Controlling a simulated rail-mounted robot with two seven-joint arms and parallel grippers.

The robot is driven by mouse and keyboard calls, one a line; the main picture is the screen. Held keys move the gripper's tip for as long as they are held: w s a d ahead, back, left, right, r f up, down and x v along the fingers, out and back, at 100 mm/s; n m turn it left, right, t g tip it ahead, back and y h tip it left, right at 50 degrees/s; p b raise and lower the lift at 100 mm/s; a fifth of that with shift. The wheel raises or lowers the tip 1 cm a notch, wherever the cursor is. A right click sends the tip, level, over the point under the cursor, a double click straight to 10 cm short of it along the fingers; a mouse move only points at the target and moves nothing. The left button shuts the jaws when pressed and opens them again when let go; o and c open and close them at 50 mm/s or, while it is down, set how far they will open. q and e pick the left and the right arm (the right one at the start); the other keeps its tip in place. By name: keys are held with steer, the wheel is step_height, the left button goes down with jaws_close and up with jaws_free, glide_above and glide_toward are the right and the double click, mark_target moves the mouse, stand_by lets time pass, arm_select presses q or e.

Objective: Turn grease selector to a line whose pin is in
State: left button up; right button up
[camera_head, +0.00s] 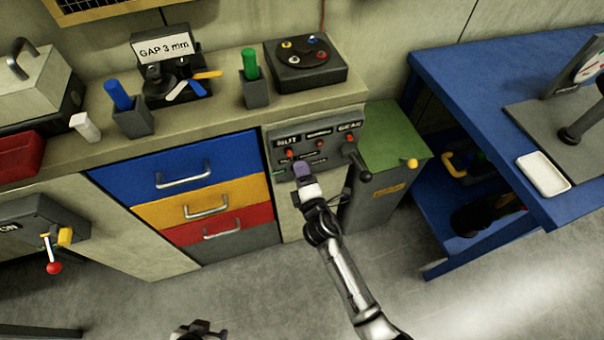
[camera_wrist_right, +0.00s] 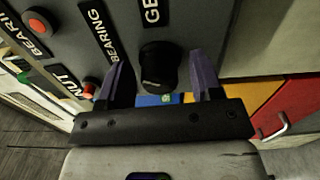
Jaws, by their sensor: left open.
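The grey grease panel (camera_head: 276,157) on the bench front carries NUT, GEAR and a middle label, with small red pins below them. In the right wrist view a red pin (camera_wrist_right: 38,25) sits by a BEARING label and another red pin (camera_wrist_right: 89,89) by NUT. How far each pin is in is unclear. My right gripper (camera_head: 301,170) is at the panel, covering part of it. In its wrist view a black selector knob (camera_wrist_right: 160,66) stands between the open purple fingers, with small gaps visible. My left gripper (camera_head: 198,330) is low, open, far from the panel.
A black-ended lever (camera_head: 357,162) juts from the panel's right side. A green-topped cabinet (camera_head: 392,140) and blue table (camera_head: 470,80) stand to the right. Coloured drawers (camera_head: 206,190) are left of the panel. The floor in front is clear.

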steer(key=shift+o, duration=0.2)
steer(key=p+v, duration=0.3)
steer(key=v, duration=1.1)
steer(key=shift+w, duration=0.1)
